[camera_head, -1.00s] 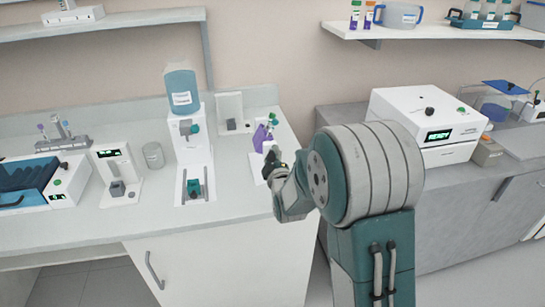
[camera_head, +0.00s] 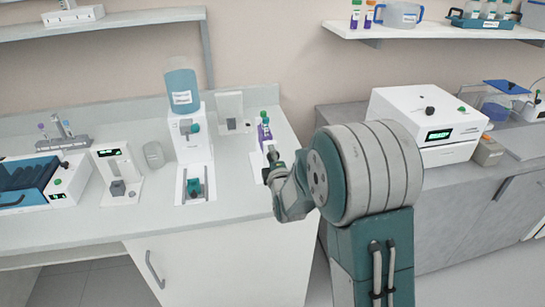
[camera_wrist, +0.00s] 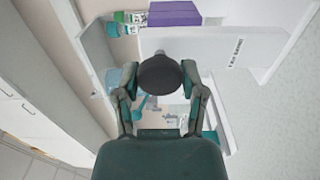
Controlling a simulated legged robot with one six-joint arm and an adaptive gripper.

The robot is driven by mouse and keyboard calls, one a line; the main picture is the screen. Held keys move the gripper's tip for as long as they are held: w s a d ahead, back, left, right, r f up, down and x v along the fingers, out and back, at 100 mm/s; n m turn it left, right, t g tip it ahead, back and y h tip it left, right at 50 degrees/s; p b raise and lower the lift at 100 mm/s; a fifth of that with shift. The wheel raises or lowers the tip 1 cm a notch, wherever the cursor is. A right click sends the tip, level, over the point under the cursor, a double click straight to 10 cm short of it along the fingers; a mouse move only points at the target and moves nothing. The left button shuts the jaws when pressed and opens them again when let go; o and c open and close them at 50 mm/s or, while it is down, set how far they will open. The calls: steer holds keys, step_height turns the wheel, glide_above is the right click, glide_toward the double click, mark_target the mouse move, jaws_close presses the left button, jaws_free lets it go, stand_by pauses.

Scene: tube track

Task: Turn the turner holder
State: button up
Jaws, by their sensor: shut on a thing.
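The turner holder shows in the head view as a purple block (camera_head: 264,137) with a green-capped tube (camera_head: 264,117) in it, standing nearly upright above its white base (camera_head: 255,161) on the right part of the counter. In the wrist view the purple block (camera_wrist: 174,13) is at the top, beyond the white labelled base (camera_wrist: 242,47). My gripper (camera_wrist: 160,88) is shut on a round black knob (camera_wrist: 160,72) at the near end of the turner. In the head view my gripper (camera_head: 270,169) is in front of the purple block and partly hidden by my wrist.
A white dispenser with a blue bottle (camera_head: 182,88) stands left of the holder, with a small white stand (camera_head: 231,107) behind. A glass beaker (camera_head: 153,154) and white devices are further left. A white machine (camera_head: 428,122) is on the right bench.

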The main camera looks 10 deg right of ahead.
steer(key=shift+a+f, duration=0.15)
steer(key=shift+f, duration=0.05)
steer(key=o, duration=0.9)
steer(key=shift+o, duration=1.3)
steer(key=shift+a, duration=0.1)
steer(key=s, duration=1.2)
steer(key=shift+w, duration=0.1)
